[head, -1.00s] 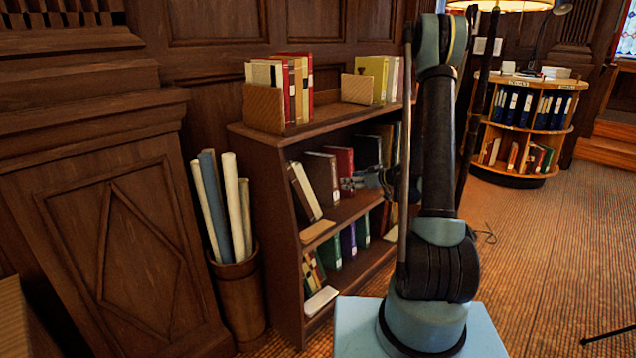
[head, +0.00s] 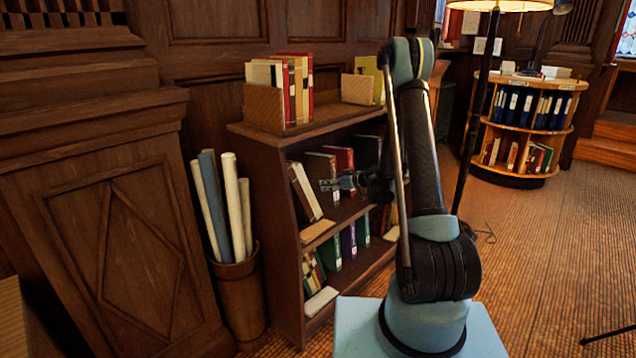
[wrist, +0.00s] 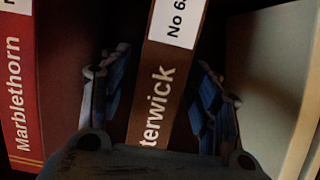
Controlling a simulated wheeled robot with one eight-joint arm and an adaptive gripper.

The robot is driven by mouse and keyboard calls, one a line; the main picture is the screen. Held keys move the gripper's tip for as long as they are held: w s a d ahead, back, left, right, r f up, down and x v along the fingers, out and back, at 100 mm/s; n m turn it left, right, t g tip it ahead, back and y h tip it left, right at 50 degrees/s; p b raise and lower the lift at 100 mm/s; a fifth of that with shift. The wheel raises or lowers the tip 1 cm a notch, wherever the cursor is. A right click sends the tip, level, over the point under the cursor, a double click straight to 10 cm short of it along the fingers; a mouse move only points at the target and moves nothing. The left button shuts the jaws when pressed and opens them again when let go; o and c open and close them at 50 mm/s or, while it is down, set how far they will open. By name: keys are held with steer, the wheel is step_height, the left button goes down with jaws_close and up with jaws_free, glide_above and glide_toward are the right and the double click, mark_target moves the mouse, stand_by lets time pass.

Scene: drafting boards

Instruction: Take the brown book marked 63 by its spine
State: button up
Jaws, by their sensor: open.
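The brown book (head: 319,165) stands on the middle shelf of the low bookcase, partly hidden behind my gripper (head: 327,185) in the head view. In the wrist view its brown spine (wrist: 158,90) runs up the middle, with the lettering "terwick" and a white label reading "No 6", cut off at the edge. My gripper (wrist: 160,65) is open, with one blue-grey finger on each side of the spine. Dark gaps show between the fingers and the spine, and I see no clear contact. The fingers' depth along the book is hard to tell.
A red book (wrist: 55,80) marked "Marblethorn" is left of the spine in the wrist view; a pale book (wrist: 265,85) is on the right. The bookcase (head: 283,190) has books above and below. A bin (head: 240,295) of rolled papers stands to its left.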

steer(key=x, duration=0.5)
steer(key=shift+w+d+r, duration=0.1)
steer(key=shift+w, duration=0.05)
jaws_close()
